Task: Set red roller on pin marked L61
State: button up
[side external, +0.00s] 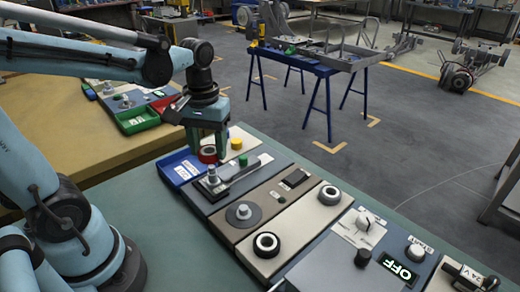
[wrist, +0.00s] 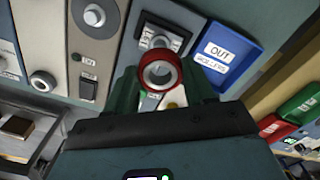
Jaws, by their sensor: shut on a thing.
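My gripper (side external: 208,150) is shut on the red roller (side external: 207,154), a ring with a pale inner sleeve and an open bore. In the wrist view the roller (wrist: 160,72) sits between the green fingers of my gripper (wrist: 161,78). It is held above the panel, near a pin (side external: 212,176) on a dark square base. Another pin stands on a grey disc (side external: 243,212). I cannot read L61 on any label with certainty.
A blue tray (side external: 168,171) labelled OUT ROLLERS lies beside the panel; it shows in the wrist view too (wrist: 244,48). Yellow (side external: 236,144) and green (side external: 243,160) pieces stand close to my gripper.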

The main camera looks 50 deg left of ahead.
aim_at(211, 167)
jog(key=shift+f, duration=3.15)
jog(key=o, duration=1.1)
notch_tip(211, 167, up, 12)
jog(key=shift+r, duration=0.15)
